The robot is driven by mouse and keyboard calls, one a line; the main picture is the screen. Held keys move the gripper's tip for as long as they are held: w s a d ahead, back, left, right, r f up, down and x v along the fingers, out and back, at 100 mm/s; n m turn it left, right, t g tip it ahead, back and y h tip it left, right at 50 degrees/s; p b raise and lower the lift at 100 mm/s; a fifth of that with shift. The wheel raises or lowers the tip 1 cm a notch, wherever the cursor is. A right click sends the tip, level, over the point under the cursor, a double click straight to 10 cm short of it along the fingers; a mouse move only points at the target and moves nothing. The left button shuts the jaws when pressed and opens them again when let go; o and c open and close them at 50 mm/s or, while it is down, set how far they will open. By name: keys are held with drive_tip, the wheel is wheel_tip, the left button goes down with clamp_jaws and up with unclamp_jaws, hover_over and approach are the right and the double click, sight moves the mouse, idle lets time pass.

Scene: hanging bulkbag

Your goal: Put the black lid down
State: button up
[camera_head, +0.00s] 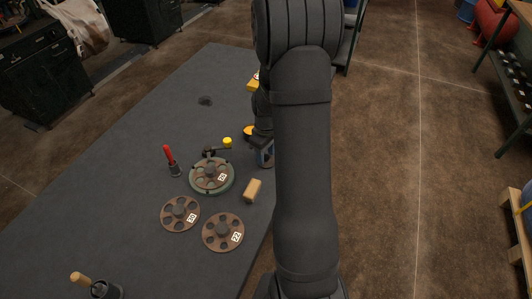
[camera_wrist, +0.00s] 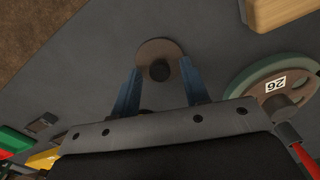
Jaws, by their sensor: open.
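My gripper (camera_wrist: 160,80) is open, with its two blue fingers spread. In the wrist view a small round grey-brown disc with a black knob (camera_wrist: 158,70) lies between and just beyond the fingertips. It is the closest match to the lid, though only its knob looks black. It seems to rest on the dark table, and I cannot tell whether a finger touches it. In the head view my gripper (camera_head: 265,155) is low over the table's right side, partly behind my arm, and the disc there is hidden.
A rusty wheel-like disc on a green rim (camera_head: 194,181) stands left of my gripper. Two similar discs (camera_head: 180,213) (camera_head: 222,232) lie nearer. A wooden block (camera_head: 252,189), a red-handled tool (camera_head: 170,155) and a yellow-tipped tool (camera_head: 227,142) are close by. The table's left (camera_head: 90,190) is clear.

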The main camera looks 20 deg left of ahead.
wheel_tip(320, 180, up, 12)
drive_tip(key=shift+r, duration=0.15)
idle(0.3)
wheel_tip(320, 180, down, 12)
drive_tip(key=shift+r, duration=1.9)
